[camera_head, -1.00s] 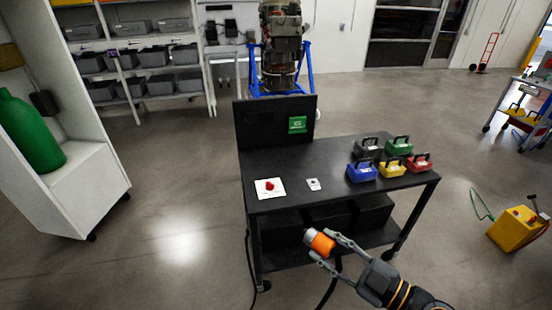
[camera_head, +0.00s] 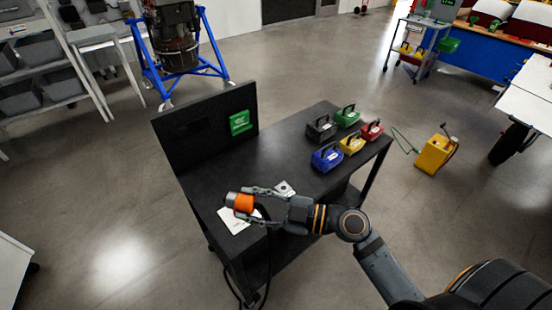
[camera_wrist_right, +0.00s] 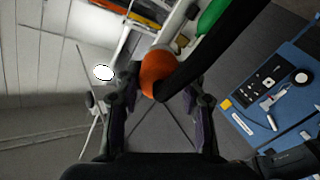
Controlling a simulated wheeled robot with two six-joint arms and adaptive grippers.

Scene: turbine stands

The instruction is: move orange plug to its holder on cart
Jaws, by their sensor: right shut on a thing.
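The orange plug (camera_head: 243,203) has a grey metal end and is held in my right gripper (camera_head: 247,201), which is shut on it. In the head view it hangs over the front left part of the black cart (camera_head: 215,172), in front of a white card. In the right wrist view the orange plug (camera_wrist_right: 156,72) sits between the fingers of my right gripper (camera_wrist_right: 150,95), with a dark cable-like band running from it to the upper right. I cannot make out the plug's holder for certain. My left gripper is not in view.
On the cart, a white card (camera_head: 232,222) and a small plate (camera_head: 285,188) lie flat. Several coloured boxes, such as the blue one (camera_head: 327,158), stand at its right. A black back panel with a green label (camera_head: 240,122) rises behind. A yellow case (camera_head: 436,152) stands on the floor.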

